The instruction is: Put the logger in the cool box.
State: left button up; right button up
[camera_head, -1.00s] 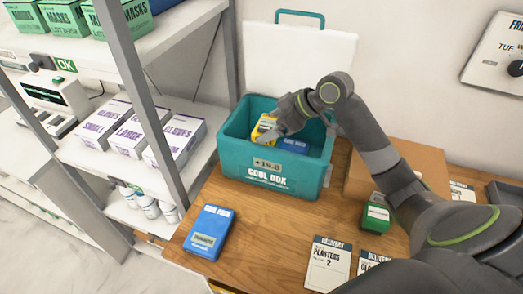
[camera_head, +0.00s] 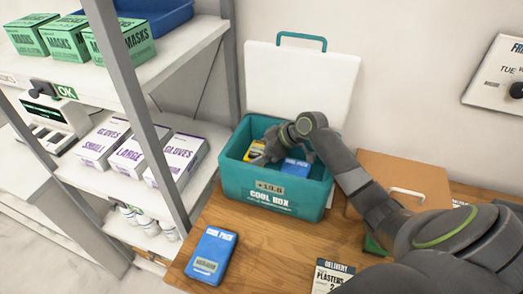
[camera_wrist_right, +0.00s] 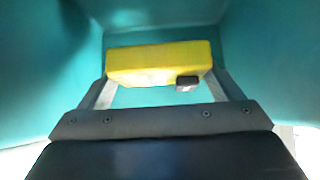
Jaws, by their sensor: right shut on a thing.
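The teal cool box (camera_head: 235,180) stands open on the wooden table, its white lid raised behind it. The yellow logger (camera_head: 254,151) is inside the box, towards its left side. My right gripper (camera_head: 262,155) reaches down into the box and is shut on the logger. In the right wrist view the logger (camera_wrist_right: 160,62) lies across between the two fingers, with teal walls around it. I cannot tell whether it touches the box floor. A blue cool pack (camera_head: 296,168) lies in the box to the right of the gripper. My left gripper is not in view.
Another blue cool pack (camera_head: 211,256) lies on the table in front of the box. A cardboard box (camera_head: 405,176) stands to the right, partly behind my arm. A delivery card (camera_head: 333,275) lies at the front. Shelves with glove boxes (camera_head: 177,158) stand at the left.

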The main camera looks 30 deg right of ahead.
jog(key=shift+f, duration=0.4)
jog(key=shift+f+b, duration=0.4)
jog(key=shift+f, duration=0.25)
jog(key=o, duration=0.9)
jog(key=shift+s, duration=0.1)
jog(key=shift+r+p, duration=0.4)
jog(key=shift+r, duration=0.1)
jog(key=p+v, duration=0.8)
jog(key=v, duration=0.4)
jog(key=shift+p, duration=0.35)
